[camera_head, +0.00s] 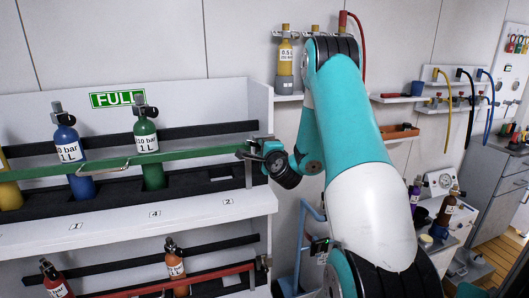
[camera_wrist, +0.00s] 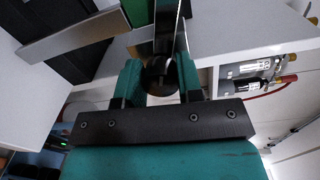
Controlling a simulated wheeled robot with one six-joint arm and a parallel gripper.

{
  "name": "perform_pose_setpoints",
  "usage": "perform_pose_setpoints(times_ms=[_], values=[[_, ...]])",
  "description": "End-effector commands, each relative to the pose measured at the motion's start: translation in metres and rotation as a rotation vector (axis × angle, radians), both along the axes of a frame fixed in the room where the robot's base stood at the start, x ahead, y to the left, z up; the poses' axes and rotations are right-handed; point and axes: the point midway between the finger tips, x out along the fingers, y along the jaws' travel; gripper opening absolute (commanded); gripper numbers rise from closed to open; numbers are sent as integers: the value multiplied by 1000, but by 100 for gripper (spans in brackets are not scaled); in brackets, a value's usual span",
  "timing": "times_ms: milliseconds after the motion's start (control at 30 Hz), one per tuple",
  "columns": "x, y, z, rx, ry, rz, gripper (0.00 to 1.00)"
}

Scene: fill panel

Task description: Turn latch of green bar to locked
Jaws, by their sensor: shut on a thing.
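The green bar (camera_head: 110,163) runs across the front of the upper shelf, before a blue bottle (camera_head: 70,158) and a green bottle (camera_head: 147,140). Its latch (camera_head: 258,146) is at the bar's right end, by a metal upright, and is partly hidden by my gripper (camera_head: 262,150). In the wrist view, my gripper (camera_wrist: 160,78) is shut on a dark, rounded part that appears to be the latch. The green bar (camera_wrist: 138,12) shows at the top of that view. The latch's exact turn angle cannot be told.
The lower shelf has a red bar (camera_head: 185,284) with red and orange bottles behind it. A yellow bottle (camera_head: 286,62) stands on a small wall shelf above my gripper. Hoses hang on the wall at right, above a side bench with bottles.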

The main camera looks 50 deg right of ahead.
Motion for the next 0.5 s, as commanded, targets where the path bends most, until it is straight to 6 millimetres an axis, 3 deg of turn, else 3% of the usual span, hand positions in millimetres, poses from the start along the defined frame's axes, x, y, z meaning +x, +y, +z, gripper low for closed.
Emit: perform_pose_setpoints(times_ms=[500], values=[[1,2,-2,-283,175,4,10]])
